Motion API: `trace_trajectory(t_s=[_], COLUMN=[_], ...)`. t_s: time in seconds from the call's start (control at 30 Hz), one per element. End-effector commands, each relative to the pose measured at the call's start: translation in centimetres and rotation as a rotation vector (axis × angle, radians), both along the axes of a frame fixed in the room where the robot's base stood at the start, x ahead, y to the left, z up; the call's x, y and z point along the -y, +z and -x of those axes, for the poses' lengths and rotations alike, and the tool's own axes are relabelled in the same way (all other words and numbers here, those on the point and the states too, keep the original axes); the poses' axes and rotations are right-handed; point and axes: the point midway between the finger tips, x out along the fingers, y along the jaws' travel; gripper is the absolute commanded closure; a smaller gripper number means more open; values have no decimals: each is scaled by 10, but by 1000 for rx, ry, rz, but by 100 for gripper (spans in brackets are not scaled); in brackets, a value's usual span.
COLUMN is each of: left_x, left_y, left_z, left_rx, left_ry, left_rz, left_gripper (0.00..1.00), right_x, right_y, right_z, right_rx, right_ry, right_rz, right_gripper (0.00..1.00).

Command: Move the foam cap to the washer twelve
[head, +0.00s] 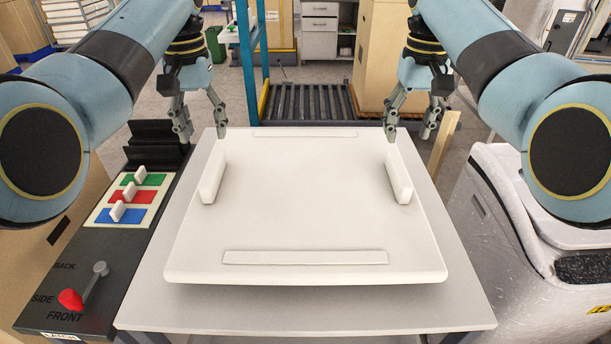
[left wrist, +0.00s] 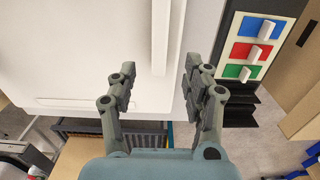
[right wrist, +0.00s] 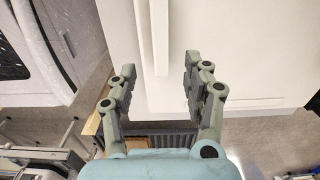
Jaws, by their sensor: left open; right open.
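The foam cap appears to be the broad white slab (head: 300,200) lying flat on a grey table (head: 320,318). It has an upright left handle (head: 213,176) and an upright right handle (head: 399,178). My left gripper (head: 202,133) is open and empty above the cap's far left edge, beyond the left handle. In the left wrist view the left handle (left wrist: 160,40) runs toward the gap between its fingers. My right gripper (head: 409,134) is open and empty by the far right edge, beyond the right handle (right wrist: 159,38).
A pale textured bin-like unit (head: 500,200) stands close at right. Behind are a roller conveyor (head: 310,103), a blue post (head: 246,60) and cartons (head: 378,55).

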Motion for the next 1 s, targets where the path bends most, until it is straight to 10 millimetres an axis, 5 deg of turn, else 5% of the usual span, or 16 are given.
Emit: trace_trajectory(t_s=[0.47, 1.0], left_x=[1, 0], left_y=[-7, -93], left_z=[-1, 0], left_rx=[-6, -6], left_ry=[-1, 0], left_rz=[-1, -2], left_gripper=[50, 50], right_x=[-1, 0], right_y=[-7, -93], right_z=[-1, 0], right_rx=[-6, -6], right_ry=[1, 1], right_rz=[1, 1], right_gripper=[50, 50])
